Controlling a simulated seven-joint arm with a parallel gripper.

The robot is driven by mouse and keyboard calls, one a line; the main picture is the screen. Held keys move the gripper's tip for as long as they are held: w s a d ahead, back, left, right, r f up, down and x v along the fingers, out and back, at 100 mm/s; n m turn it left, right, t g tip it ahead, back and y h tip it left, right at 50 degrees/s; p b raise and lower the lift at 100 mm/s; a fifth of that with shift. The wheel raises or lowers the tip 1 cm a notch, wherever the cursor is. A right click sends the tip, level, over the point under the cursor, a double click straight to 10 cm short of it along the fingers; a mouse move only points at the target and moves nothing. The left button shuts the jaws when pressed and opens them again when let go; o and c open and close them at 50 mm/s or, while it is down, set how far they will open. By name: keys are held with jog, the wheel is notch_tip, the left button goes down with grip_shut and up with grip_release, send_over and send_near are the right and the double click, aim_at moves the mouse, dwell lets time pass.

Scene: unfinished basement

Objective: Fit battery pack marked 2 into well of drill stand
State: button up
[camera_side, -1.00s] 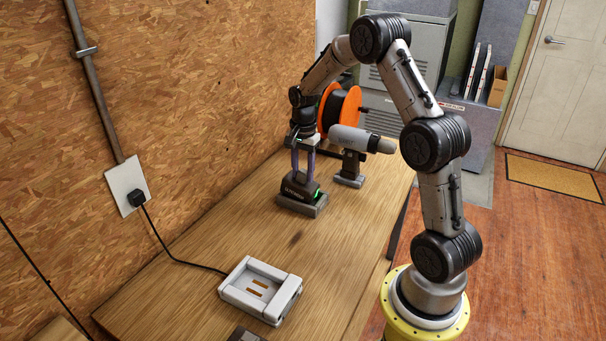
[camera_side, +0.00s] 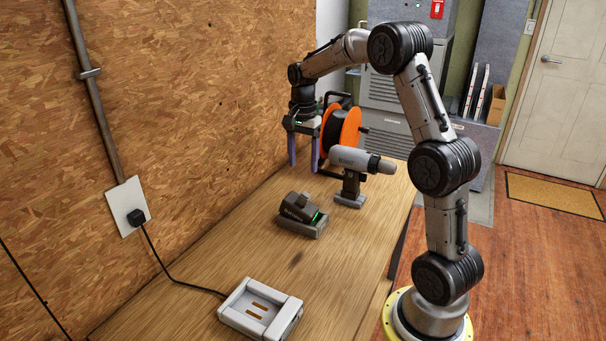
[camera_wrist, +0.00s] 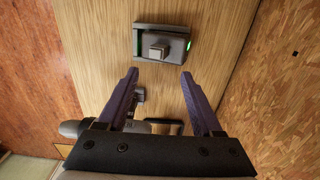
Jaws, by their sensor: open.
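The pack (camera_wrist: 171,51) and base (camera_wrist: 165,28) also show in the wrist view, beyond the fingertips. My gripper (camera_side: 303,166) is open and empty, above and behind the pack and apart from it. Its two purple fingers (camera_wrist: 158,75) are spread in the wrist view.
A grey drill (camera_side: 350,165) stands right of the pack, before an orange-and-black reel (camera_side: 340,132). A pale grey tray with brass contacts (camera_side: 262,310) lies at the front, its cord running to a wall outlet (camera_side: 127,207). Bare wood lies between tray and pack.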

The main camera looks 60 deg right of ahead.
aim_at(299, 199)
jog(key=o, duration=0.5)
jog(key=shift+r, duration=0.4)
jog(key=f+n, duration=0.3)
jog(key=n, duration=0.3)
jog(key=w+f+n, duration=0.1)
jog(key=f+n, duration=0.1)
jog(key=n, duration=0.4)
jog(key=w+f+n, duration=0.1)
jog(key=f+n, duration=0.2)
jog(key=n, duration=0.3)
jog(key=shift+f, duration=0.3)
jog(key=shift+s+f, duration=0.2)
jog(key=shift+f, duration=1.15)
jog(key=shift+s+f, duration=0.2)
jog(key=shift+f, duration=1.1)
